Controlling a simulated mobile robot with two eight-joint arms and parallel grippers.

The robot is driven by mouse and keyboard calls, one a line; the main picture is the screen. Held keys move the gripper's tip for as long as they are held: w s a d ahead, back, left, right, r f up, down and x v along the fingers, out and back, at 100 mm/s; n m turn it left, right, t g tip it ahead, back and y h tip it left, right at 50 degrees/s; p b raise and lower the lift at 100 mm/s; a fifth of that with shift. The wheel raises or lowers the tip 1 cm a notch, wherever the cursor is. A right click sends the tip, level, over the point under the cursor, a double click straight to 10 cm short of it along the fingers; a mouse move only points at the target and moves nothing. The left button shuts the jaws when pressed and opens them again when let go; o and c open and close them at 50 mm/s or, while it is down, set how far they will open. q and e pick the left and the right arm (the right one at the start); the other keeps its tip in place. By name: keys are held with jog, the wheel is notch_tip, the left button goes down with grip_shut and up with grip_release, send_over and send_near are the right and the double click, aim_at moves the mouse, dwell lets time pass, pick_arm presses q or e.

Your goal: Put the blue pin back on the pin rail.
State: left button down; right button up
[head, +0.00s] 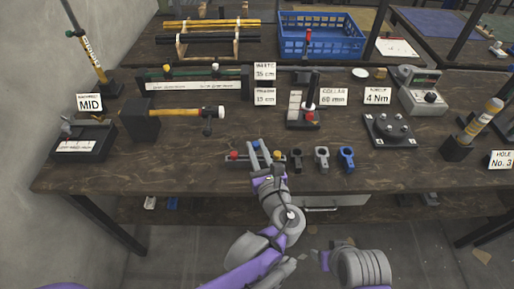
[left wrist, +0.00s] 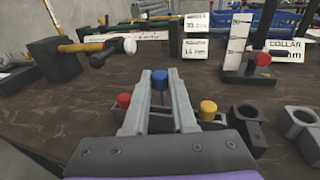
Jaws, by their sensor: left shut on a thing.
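The blue pin (left wrist: 160,80) shows between my left gripper's fingertips in the left wrist view; its lower part is hidden. My left gripper (head: 260,143) is shut on it, above the pin rail (head: 244,159) near the table's front edge. The rail carries a red pin (head: 234,155) on its left and a yellow pin (head: 277,154) on its right; they also show either side of the fingers in the left wrist view. I cannot tell whether the blue pin touches the rail.
Black, grey and blue ring-shaped parts (head: 322,158) stand just right of the rail. A hammer (head: 187,112) on a black block lies behind to the left. The collar stand (head: 304,118) is behind to the right. Bare tabletop lies left of the rail.

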pick_arm(q)
jog(key=shift+f+b, duration=1.3)
jog(key=shift+f, duration=0.75)
jog(key=c, duration=0.6)
grip_release()
jog(key=shift+c, duration=0.2)
jog(key=shift+s, duration=0.1)
jog(key=p+v, duration=0.1)
jog(key=v, duration=0.9)
jog(key=shift+s, duration=0.35)
jog(key=shift+d, duration=0.1)
